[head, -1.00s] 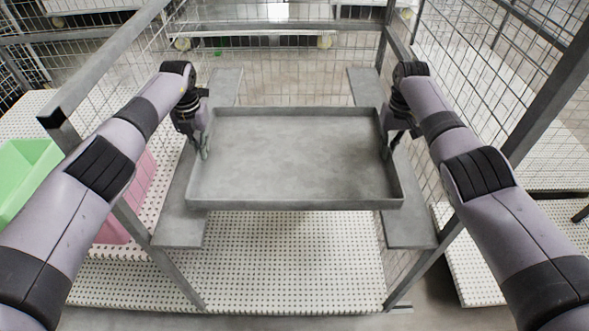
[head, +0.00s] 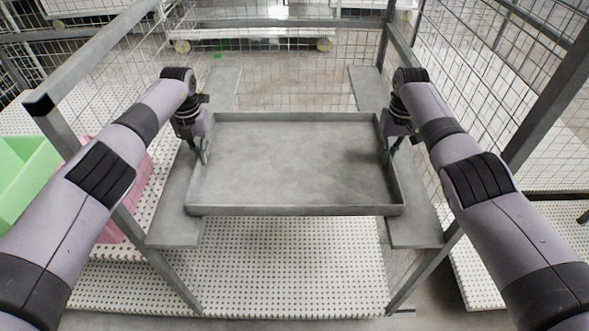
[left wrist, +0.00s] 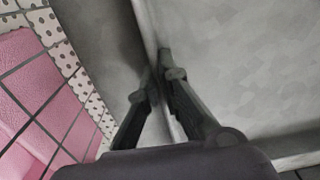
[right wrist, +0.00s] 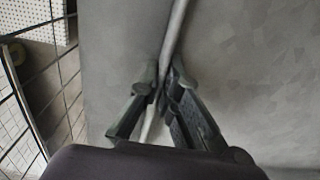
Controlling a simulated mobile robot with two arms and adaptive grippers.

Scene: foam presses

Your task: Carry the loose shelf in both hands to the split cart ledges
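The loose shelf (head: 295,160) is a grey metal tray with a raised rim, roughly level between the two side ledges of the cart. The left ledge (head: 176,215) and right ledge (head: 415,225) are flat grey strips that show beside and beyond it. My left gripper (head: 204,155) is shut on the shelf's left rim, and the rim runs between its fingers in the left wrist view (left wrist: 162,85). My right gripper (head: 388,150) is shut on the right rim, as the right wrist view (right wrist: 163,85) shows. Whether the shelf's underside touches the ledges is hidden.
Grey cart posts and wire mesh (head: 300,60) enclose the sides and back. A white perforated deck (head: 290,265) lies below. A green bin (head: 22,175) and a pink bin (head: 120,200) stand at the left, outside the mesh.

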